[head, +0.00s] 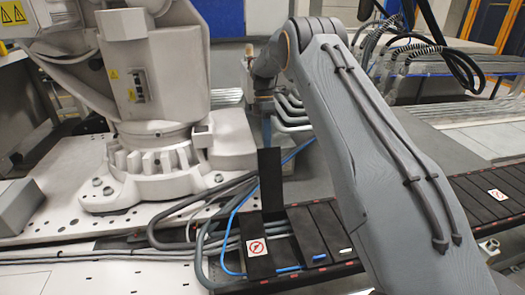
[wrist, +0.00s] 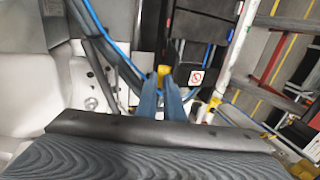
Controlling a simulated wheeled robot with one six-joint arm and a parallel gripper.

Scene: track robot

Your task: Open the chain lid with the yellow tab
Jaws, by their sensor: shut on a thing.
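In the head view a black chain lid (head: 270,178) stands upright on the cable chain, raised from the row of flat lids. My gripper (head: 266,135) is at its upper edge, partly hard to make out at this size. In the wrist view my gripper's two blue fingers (wrist: 161,95) are close together with the yellow tab (wrist: 163,71) at their tips, shut on it. The tab cannot be made out in the head view. In the wrist view the lid itself is seen nearly edge-on and is hard to tell from the dark chain.
Flat black lids (head: 475,200) continue along the chain to the right. A lid with a white warning label (head: 257,247) lies at the front left. Blue and grey hoses (head: 215,222) loop beside the chain. A big white robot base (head: 150,165) stands at the left.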

